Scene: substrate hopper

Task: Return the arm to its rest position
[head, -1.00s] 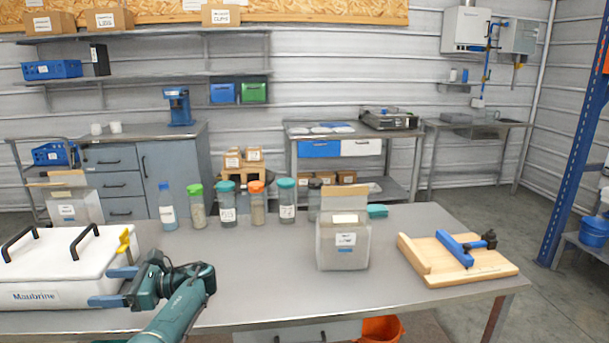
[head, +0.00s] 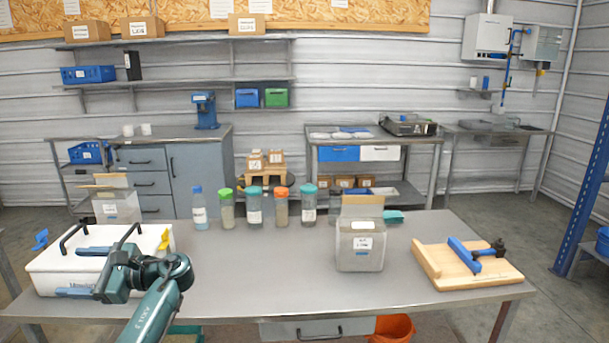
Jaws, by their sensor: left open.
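My left arm comes in at the lower left, and its gripper (head: 86,272) is open with its blue fingertips apart and nothing seen between them. It is in front of the white hopper box (head: 50,268) and hides part of its front and label. The box has a white lid with black handles (head: 128,238), a yellow latch (head: 164,239) at its right end and a blue latch (head: 40,240) at its left end. I cannot tell whether the fingers touch the box. My right gripper is out of view.
The grey table (head: 260,280) is clear in the middle. Several lidded jars (head: 254,208) stand along its back. A clear container (head: 360,245) and a wooden board with a blue clamp (head: 465,265) are to the right. An orange bucket (head: 392,328) is below.

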